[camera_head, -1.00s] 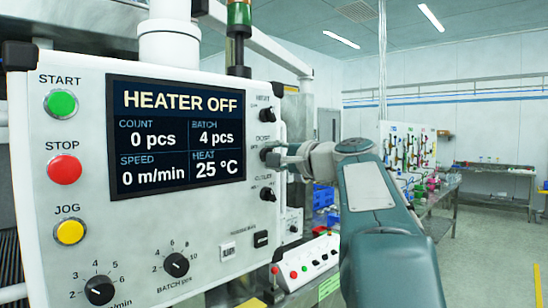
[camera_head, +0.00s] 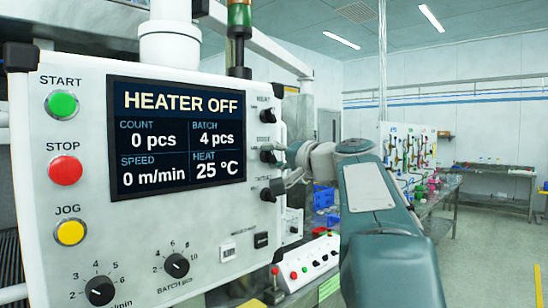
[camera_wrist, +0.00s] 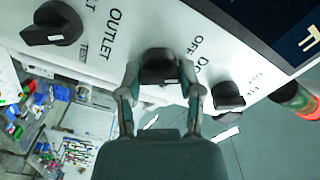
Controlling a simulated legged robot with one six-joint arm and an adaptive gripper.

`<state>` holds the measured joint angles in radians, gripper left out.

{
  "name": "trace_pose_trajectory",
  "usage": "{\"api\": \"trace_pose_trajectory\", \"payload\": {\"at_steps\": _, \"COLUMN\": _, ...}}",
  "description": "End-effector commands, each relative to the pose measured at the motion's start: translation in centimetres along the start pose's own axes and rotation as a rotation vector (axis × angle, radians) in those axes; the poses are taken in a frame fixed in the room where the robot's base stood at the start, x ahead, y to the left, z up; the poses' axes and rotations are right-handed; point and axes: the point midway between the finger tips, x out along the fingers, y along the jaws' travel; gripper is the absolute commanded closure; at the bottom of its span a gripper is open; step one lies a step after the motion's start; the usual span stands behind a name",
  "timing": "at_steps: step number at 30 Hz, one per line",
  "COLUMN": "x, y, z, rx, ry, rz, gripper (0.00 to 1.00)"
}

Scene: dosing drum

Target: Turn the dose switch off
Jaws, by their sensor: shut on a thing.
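The dose switch is a black rotary knob in the middle of the column on the panel's right edge (camera_head: 268,156). In the wrist view the dose switch (camera_wrist: 157,58) sits between my two fingers, with "OFF" and part of the "DOSE" label beside it. My gripper (camera_head: 288,156) reaches it from the right and is shut on it; the gripper also shows in the wrist view (camera_wrist: 162,82). The fingers cover part of the knob, and I cannot tell which setting it points to.
The heat knob (camera_head: 265,115) is just above and the outlet knob (camera_head: 272,190) just below, both close to my fingers. The screen (camera_head: 178,140) reads HEATER OFF. A small button box (camera_head: 308,262) stands below. The floor at right is open.

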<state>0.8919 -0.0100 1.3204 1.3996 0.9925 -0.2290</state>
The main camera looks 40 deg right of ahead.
Motion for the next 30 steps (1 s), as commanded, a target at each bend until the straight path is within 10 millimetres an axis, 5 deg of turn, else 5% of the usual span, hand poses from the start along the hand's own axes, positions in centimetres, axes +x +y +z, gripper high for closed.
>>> {"api": "trace_pose_trajectory", "payload": {"at_steps": 9, "x": 0.2, "y": 0.7, "z": 0.2, "rx": 0.004, "ry": -0.011, "rz": 0.010, "gripper": 1.00}}
{"api": "trace_pose_trajectory", "payload": {"at_steps": 10, "x": 0.2, "y": 0.7, "z": 0.2, "rx": 0.004, "ry": -0.011, "rz": 0.010, "gripper": 0.48}}
{"api": "trace_pose_trajectory", "payload": {"at_steps": 12, "x": 0.2, "y": 0.7, "z": 0.1, "rx": 0.004, "ry": -0.010, "rz": 0.010, "gripper": 0.18}}
{"api": "trace_pose_trajectory", "payload": {"at_steps": 25, "x": -0.2, "y": 0.3, "z": 0.0, "rx": 0.001, "ry": -0.002, "rz": 0.004, "gripper": 0.18}}
{"api": "trace_pose_trajectory", "payload": {"at_steps": 30, "x": -2.6, "y": 0.3, "z": -0.1, "rx": 0.001, "ry": 0.001, "rz": 0.007, "gripper": 0.18}}
